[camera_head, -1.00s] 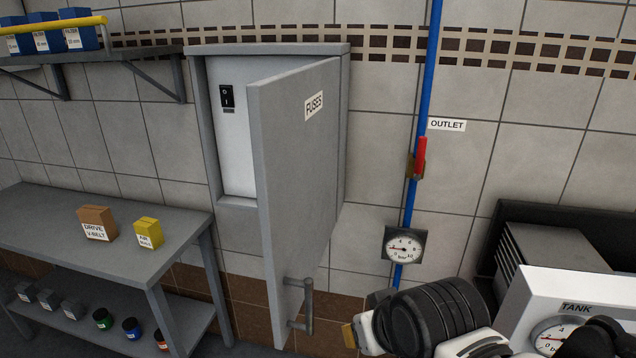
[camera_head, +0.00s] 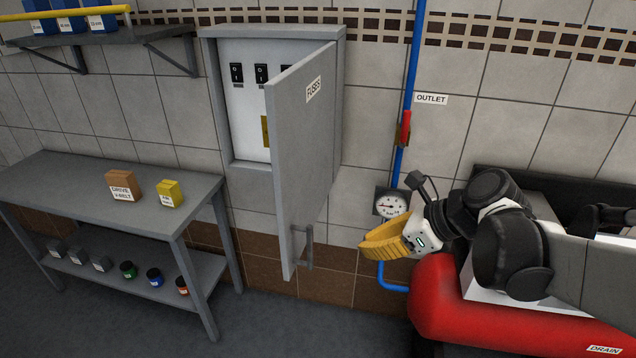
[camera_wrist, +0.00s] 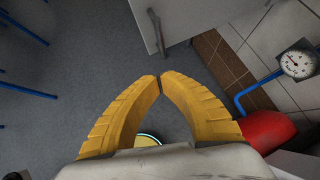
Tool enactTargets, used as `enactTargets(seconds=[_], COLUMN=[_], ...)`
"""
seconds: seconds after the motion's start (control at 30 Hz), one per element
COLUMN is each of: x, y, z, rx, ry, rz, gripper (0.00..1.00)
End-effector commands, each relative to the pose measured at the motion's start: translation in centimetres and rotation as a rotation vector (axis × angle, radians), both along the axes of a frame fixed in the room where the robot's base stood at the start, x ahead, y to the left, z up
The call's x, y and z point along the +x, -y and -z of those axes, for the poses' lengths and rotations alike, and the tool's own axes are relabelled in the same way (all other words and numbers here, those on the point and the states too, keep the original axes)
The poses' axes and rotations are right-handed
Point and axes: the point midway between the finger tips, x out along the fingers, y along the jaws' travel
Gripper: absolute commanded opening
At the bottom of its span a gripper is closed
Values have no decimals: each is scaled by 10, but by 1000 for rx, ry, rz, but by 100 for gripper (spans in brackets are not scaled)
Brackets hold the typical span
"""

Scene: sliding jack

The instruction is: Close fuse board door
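The grey fuse board door (camera_head: 305,160), labelled FUSES, stands partly open from its wall cabinet (camera_head: 345,120). Switches and a yellow plate show inside. The door's grey bar handle (camera_head: 308,247) is low on its outer face; it also shows in the wrist view (camera_wrist: 157,32), beyond the fingers. My gripper (camera_head: 364,247) is to the right of the door and handle, apart from both. In the wrist view its yellow fingertips (camera_wrist: 160,78) meet or nearly meet, with nothing visible between them.
A blue pipe (camera_head: 410,90) with a red valve lever (camera_head: 405,130) and a gauge (camera_head: 391,204) is behind my gripper. A red tank (camera_head: 440,305) is at lower right. A grey table (camera_head: 60,195) with boxes stands left. Floor below the door is clear.

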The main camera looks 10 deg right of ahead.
Motion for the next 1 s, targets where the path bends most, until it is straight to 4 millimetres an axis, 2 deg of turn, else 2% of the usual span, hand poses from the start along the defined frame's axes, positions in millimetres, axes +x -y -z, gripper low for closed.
enactTargets(seconds=[0.17,0.53,0.73,1.0], x=[9,43,60,67], y=[-12,-56,-78,-87], z=[17,73,71,70], rx=[5,3,2,1], ry=[-3,-2,-2,-2], rz=[1,-1,0,2], gripper=[0,0,0,0])
